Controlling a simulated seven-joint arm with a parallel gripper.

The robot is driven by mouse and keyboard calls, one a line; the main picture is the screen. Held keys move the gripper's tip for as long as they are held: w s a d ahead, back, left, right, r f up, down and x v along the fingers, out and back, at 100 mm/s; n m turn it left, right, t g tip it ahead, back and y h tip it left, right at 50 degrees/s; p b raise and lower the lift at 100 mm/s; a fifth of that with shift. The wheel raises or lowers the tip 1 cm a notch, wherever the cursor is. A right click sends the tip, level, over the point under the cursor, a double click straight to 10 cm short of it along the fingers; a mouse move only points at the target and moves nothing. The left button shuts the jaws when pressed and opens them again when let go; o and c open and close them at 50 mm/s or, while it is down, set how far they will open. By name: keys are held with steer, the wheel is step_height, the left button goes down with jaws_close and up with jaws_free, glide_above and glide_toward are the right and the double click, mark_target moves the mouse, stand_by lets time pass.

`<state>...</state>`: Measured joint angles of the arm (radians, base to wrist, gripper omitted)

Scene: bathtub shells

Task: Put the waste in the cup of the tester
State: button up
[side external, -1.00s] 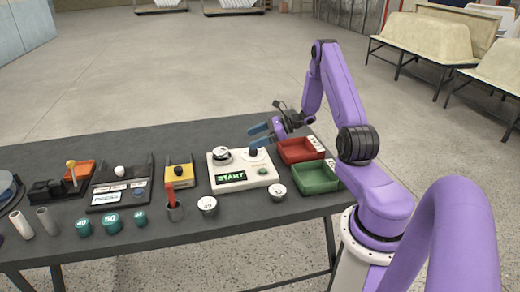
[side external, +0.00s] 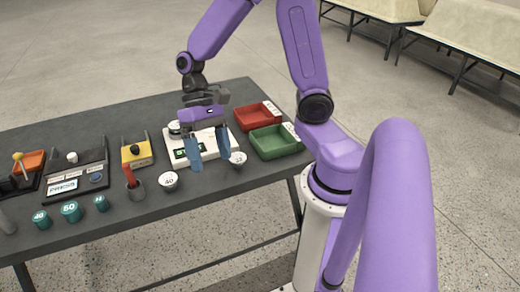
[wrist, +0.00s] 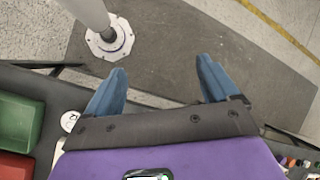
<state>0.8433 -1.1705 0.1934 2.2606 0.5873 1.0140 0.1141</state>
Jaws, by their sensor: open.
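The white tester (side external: 209,140) with a green-lit display stands on the dark table, partly hidden behind my gripper. A round cup-like part (side external: 175,128) shows at its upper left; I cannot see inside it. My gripper (side external: 209,158) is open and empty, its blue fingers pointing down in front of the tester. In the wrist view the open fingers (wrist: 160,70) have nothing between them. A small white labelled cup (side external: 238,159) stands close right of the fingers, and another (side external: 169,181) stands at the left. I cannot tell which thing is the waste.
A red tray (side external: 257,115) and a green tray (side external: 275,141) stand right of the tester. A yellow box (side external: 137,153), a holder with a red handle (side external: 135,188), a press device (side external: 75,175) and teal weights (side external: 70,211) are at the left. The table's front edge is near.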

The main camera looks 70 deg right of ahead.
steer(key=s+d+r+n+t+h, duration=0.1)
steer(key=s+r+n+t+h, duration=0.2)
steer(key=s+n, duration=0.8)
steer(key=n+t+h, duration=0.1)
steer(key=n, duration=0.2)
steer(key=shift+s+n, duration=0.2)
steer(key=shift+n, duration=0.2)
steer(key=shift+r, duration=0.1)
